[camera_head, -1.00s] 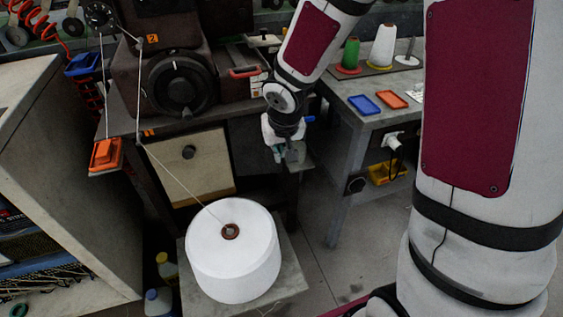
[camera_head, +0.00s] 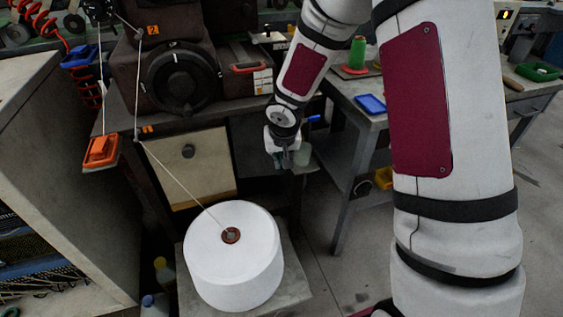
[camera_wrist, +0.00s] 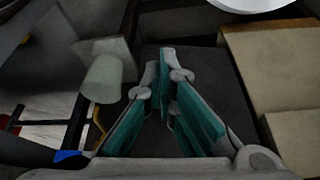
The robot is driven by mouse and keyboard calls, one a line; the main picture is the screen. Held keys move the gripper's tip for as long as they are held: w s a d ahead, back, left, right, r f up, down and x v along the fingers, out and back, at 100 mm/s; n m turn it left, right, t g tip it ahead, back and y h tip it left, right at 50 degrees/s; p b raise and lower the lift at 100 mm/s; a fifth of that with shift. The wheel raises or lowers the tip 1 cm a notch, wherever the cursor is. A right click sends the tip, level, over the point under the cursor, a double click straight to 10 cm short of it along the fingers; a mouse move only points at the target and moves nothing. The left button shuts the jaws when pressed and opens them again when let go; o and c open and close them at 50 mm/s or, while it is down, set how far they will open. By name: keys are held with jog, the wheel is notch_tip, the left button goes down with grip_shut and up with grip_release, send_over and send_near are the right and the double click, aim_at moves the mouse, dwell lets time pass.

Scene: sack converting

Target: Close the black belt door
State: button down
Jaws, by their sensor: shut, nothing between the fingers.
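A dark panel (camera_head: 256,146) under the machine, right of a beige panel (camera_head: 184,165) with a round knob, looks like the black belt door. I cannot tell how far it stands open. My gripper (camera_head: 286,163) hangs in front of its right side, pointing down. In the wrist view my gripper (camera_wrist: 165,52) has its teal-lined fingers together at the tips, with nothing between them. A dark surface (camera_wrist: 215,75) fills the space behind the fingers; contact with it cannot be told.
A white thread cone (camera_head: 234,260) stands on a low stand in front. A pale cylinder (camera_wrist: 106,79) is left of the fingers in the wrist view. A grey workbench (camera_head: 352,92) with a blue tray (camera_head: 370,104) is at right. Floor is open between stand and bench.

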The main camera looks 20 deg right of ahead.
jog(key=shift+w, duration=0.3)
jog(key=w+d, duration=0.1)
jog(key=w+d+p, duration=0.1)
jog(key=w, duration=0.1)
dwell(0.4)
jog(key=shift+s+r, duration=0.1)
jog(key=shift+r, duration=0.05)
